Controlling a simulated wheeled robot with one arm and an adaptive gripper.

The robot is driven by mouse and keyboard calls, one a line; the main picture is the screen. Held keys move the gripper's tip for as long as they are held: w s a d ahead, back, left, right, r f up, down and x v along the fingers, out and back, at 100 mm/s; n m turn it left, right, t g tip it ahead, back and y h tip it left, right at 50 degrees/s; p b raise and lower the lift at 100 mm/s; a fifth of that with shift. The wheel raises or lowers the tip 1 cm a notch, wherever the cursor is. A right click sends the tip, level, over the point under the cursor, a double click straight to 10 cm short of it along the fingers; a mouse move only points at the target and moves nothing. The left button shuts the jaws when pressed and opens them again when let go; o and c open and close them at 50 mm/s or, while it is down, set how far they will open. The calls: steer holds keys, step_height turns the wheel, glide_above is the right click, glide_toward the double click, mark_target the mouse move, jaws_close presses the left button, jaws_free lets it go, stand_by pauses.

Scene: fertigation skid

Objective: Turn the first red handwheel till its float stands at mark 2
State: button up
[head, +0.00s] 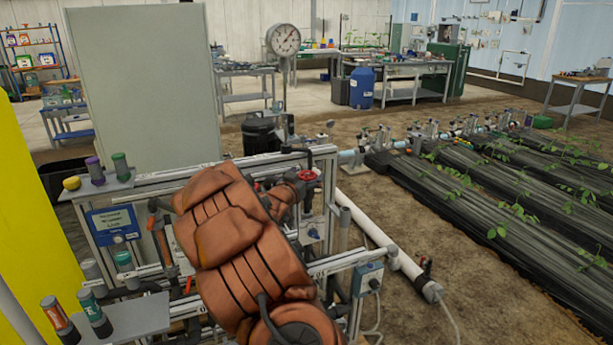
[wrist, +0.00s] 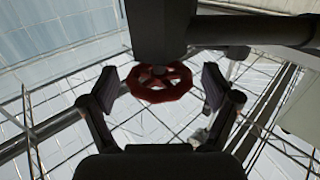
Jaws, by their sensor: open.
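In the wrist view a red handwheel (wrist: 148,94) with spokes sits below a dark block. My gripper (wrist: 160,88) is open, with one dark pad on each side of the wheel's rim. Gaps show between the pads and the rim, so I see no grip. In the head view a red handwheel (head: 307,175) shows on the skid, just right of my arm. I cannot tell whether it is the same wheel. My brown-covered arm hides my gripper and much of the skid there. I cannot make out a float or its marks in either view.
In the wrist view a dark pipe (wrist: 255,29) runs beside the block at upper right. In the head view a grey panel (head: 140,85) stands behind the skid, and a white pipe (head: 375,235) runs along its right. Bottles stand on shelves (head: 140,318) at left.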

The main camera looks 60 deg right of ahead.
steer(key=c, duration=1.2)
steer(key=shift+o, duration=0.2)
steer(key=shift+b, duration=0.3)
steer(key=shift+s+f+n+t+b, duration=0.15)
steer(key=shift+n+t+b, duration=0.2)
steer(key=shift+b, duration=0.65)
steer(key=shift+t+b, duration=0.35)
steer(key=shift+b, duration=0.05)
steer(key=shift+n+t+y+b, duration=0.3)
steer(key=shift+n+t+b, duration=0.3)
steer(key=shift+b, duration=0.2)
